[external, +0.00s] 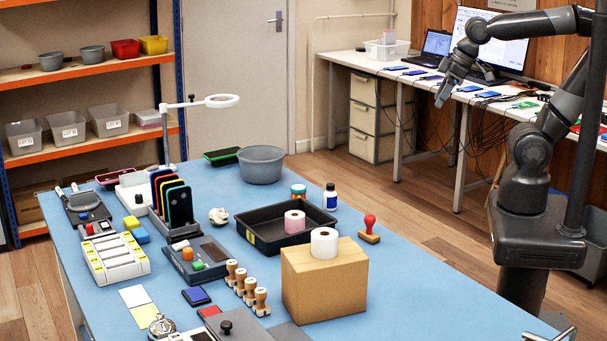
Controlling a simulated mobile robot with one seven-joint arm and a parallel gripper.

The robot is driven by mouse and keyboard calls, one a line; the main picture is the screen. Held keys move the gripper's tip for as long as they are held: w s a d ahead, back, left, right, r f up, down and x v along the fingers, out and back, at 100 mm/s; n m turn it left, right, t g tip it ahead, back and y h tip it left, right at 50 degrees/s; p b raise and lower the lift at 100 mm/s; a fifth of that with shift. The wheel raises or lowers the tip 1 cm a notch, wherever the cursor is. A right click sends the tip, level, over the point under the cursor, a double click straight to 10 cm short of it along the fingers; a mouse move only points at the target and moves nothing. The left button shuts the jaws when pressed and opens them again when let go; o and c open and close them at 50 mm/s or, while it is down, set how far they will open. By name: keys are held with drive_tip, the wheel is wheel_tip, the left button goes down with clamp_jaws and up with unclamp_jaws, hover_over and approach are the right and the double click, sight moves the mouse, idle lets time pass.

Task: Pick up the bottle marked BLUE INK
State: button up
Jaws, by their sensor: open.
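A small bottle (330,199) with a white and blue body and a dark cap stands upright on the blue table, just behind the black tray's right corner. Its label is too small to read, so I cannot confirm the words BLUE INK. My gripper (441,100) is raised at the upper right, pointing down in front of the far desk. It is open, appears empty, and is well away from the bottle.
A teal and orange jar (298,191) stands left of the bottle. A black tray (262,238) holding a pink roll, a red-handled stamp (369,228) and a cardboard box (324,285) with a white roll are nearby. The table (430,290) is clear at right.

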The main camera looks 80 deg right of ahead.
drive_tip(key=w+a+g, duration=0.1)
drive_tip(key=w, duration=0.6)
drive_tip(key=n+g, duration=0.3)
drive_tip(key=g, duration=0.1)
hover_over(330, 185)
drive_tip(key=f, duration=1.6)
drive_tip(key=shift+s+d, duration=0.25)
drive_tip(key=shift+d, duration=0.05)
drive_tip(key=shift+w+a+f, duration=0.1)
drive_tip(key=shift+f, duration=0.2)
wheel_tip(330, 185, down, 11)
drive_tip(key=shift+w+r, duration=0.15)
drive_tip(key=shift+r, duration=0.05)
drive_tip(key=shift+c, duration=0.5)
drive_tip(key=c, duration=1)
drive_tip(key=shift+o, duration=0.2)
